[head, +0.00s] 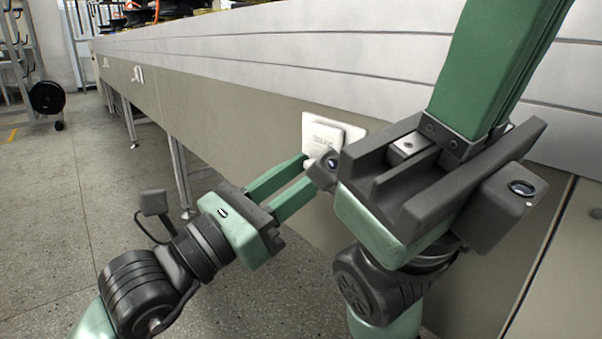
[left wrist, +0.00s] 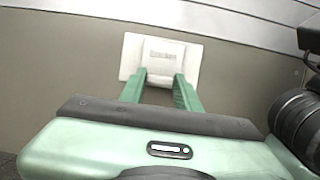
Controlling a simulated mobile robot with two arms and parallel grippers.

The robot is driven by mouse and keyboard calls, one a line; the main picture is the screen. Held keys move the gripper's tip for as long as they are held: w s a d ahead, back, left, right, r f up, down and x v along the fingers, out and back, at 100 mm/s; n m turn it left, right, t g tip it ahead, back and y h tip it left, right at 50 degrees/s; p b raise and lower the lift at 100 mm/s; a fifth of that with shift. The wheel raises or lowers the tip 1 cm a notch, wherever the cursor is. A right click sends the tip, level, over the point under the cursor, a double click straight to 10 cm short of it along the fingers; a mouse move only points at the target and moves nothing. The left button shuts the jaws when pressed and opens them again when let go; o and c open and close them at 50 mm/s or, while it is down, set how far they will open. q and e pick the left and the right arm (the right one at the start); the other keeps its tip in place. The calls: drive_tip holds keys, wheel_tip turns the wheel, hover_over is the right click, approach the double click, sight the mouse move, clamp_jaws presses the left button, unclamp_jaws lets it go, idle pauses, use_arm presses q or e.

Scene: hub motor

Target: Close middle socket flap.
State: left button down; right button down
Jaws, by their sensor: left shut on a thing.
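A white socket (head: 325,132) with a square plate is on the side of the long bench. It also shows in the left wrist view (left wrist: 190,50), with faint lettering on its flap (left wrist: 162,53). The flap looks close to flat against the plate, but its exact angle is unclear. My left gripper (head: 309,166) is at the socket, its fingers shut on the flap's lower part; the tips (left wrist: 161,76) stand apart with white between them. My right gripper stands in front, covering the socket's right side; its green fingers (head: 500,60) point up and their tips are out of view.
Another white socket (head: 138,74) with its flap standing out is farther along the bench side (head: 215,105). Bench legs (head: 180,175) stand below. A rack with a black reel (head: 47,97) is at the far left. The grey floor (head: 80,190) at left is clear.

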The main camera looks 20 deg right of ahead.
use_arm(q)
drive_tip(key=c, duration=1)
unclamp_jaws()
drive_tip(key=p+v, duration=0.3)
drive_tip(key=v, duration=0.4)
drive_tip(key=shift+a, duration=0.4)
drive_tip(key=shift+s+f, duration=0.1)
drive_tip(key=shift+f, duration=0.05)
